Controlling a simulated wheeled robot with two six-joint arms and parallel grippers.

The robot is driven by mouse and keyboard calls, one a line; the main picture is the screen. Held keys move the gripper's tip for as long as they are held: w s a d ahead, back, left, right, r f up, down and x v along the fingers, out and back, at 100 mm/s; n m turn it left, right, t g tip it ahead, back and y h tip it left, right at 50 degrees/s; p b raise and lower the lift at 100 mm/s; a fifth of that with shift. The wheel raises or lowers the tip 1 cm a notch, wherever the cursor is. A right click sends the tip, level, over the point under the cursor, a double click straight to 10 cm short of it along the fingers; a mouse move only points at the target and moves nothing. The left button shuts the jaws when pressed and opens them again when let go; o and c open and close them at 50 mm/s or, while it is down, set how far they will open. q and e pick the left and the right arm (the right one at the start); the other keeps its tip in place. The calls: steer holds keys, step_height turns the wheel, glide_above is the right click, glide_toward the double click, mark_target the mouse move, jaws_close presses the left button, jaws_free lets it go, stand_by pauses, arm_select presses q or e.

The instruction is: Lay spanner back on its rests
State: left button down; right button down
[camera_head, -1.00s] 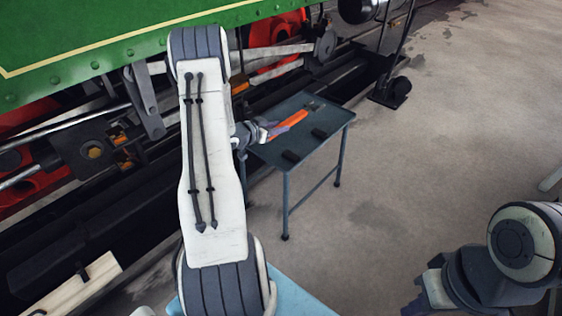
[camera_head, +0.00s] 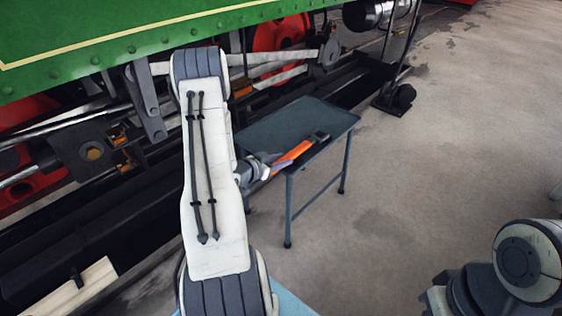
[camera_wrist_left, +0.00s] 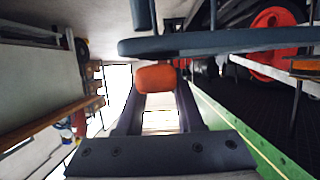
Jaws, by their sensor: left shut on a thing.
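The spanner (camera_head: 293,156) has an orange handle and a dark head at its far end. My left gripper (camera_head: 266,169) is shut on the near end of the handle, at the front-left edge of the small dark table (camera_head: 290,117). The spanner reaches over the table top, head towards the right edge. In the left wrist view the orange handle end (camera_wrist_left: 156,78) sits between my left fingers, and the table (camera_wrist_left: 230,41) shows edge-on, apart from it. The rests cannot be made out now; the spanner seems to cover them. My right gripper's fingers are out of view.
A black-footed stand (camera_head: 397,97) is at the back right. The floor right of the table is clear.

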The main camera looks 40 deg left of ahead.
arm_select(q)
steer(key=shift+f, duration=0.3)
steer(key=c, duration=0.5)
jaws_free()
steer(key=shift+f, duration=0.1)
steer(key=shift+c, duration=0.2)
